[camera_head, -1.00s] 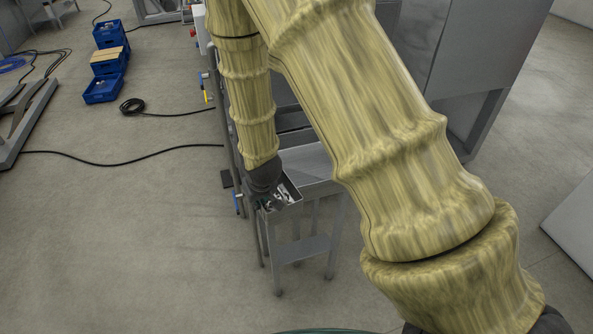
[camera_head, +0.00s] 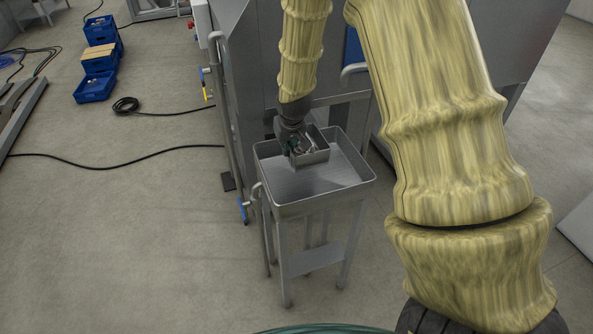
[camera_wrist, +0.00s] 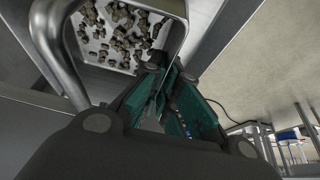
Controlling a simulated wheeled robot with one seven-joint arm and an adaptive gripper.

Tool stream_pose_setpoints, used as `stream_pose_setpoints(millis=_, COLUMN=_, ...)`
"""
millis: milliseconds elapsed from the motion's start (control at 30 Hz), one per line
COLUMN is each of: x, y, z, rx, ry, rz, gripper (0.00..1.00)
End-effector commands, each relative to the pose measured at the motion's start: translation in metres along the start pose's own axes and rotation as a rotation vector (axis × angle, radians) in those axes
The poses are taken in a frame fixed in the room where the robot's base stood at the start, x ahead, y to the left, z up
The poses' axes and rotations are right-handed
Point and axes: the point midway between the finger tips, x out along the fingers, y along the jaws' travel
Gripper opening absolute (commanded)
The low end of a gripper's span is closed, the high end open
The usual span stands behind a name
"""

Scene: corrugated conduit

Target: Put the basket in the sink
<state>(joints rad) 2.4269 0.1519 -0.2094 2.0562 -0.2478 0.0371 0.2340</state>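The basket (camera_head: 314,157) is a small grey metal box with loose metal parts in it. It appears over the back part of the sink (camera_head: 300,190), a shallow metal basin on legs; whether it touches the bottom I cannot tell. My gripper (camera_head: 291,141) is at the basket's left side, shut on its wall. In the wrist view the basket's inside, holding several small brownish pieces (camera_wrist: 118,40), shows at top left. The teal-padded fingertips of my gripper (camera_wrist: 168,68) meet at its rim; the exact contact is partly hidden.
A vertical metal rail (camera_head: 228,110) and grey cabinet stand behind the sink. Blue crates (camera_head: 97,85) and a black cable (camera_head: 120,158) lie on the floor at left. The front of the sink's basin is clear.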

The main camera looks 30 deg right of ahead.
Motion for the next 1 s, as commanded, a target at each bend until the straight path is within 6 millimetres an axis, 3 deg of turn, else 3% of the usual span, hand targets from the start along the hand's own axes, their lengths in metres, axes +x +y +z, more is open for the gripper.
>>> stream_pose_setpoints(millis=300, x=0.035, y=0.005, z=0.017, rx=0.007, ry=-0.001, rz=0.003, gripper=0.00)
stream_pose_setpoints(millis=1000, x=0.080, y=0.000, z=0.034, rx=0.003, ry=0.000, rz=0.001, gripper=0.00)
